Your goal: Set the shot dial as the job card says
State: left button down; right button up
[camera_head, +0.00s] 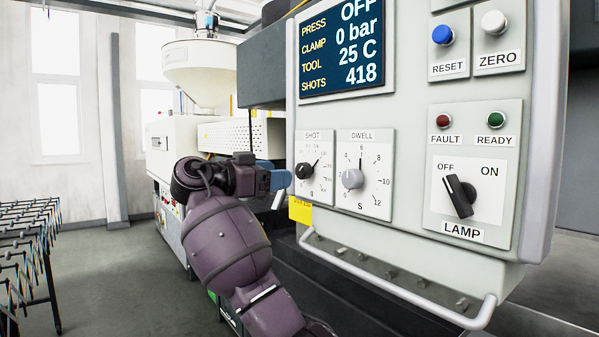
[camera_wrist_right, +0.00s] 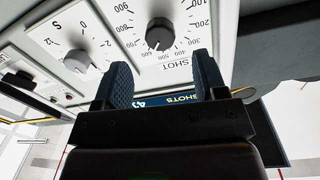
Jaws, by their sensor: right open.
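The shot dial (camera_head: 304,170) is a black knob on a white plate marked SHOT, at the lower left of the control panel. In the right wrist view the dial (camera_wrist_right: 159,33) appears upside down, with numbers from 100 to 900 around it. Its pointer seems to lie near 600; I cannot read it exactly. My right gripper (camera_head: 283,179) is left of the dial in the head view. In the wrist view the gripper (camera_wrist_right: 163,80) has its blue fingers apart, with the knob beyond their tips and nothing between them. My left gripper is out of view.
A grey dwell dial (camera_head: 352,179) sits close right of the shot dial. The lamp switch (camera_head: 459,196), reset button (camera_head: 443,35) and zero button (camera_head: 494,23) are farther right. A handrail (camera_head: 400,282) runs below.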

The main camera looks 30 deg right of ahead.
aim_at(299, 172)
jog(key=d, duration=0.6)
jog(key=shift+w+d+p, duration=0.3)
jog(key=shift+w+d, duration=0.05)
jog(key=c, duration=0.9)
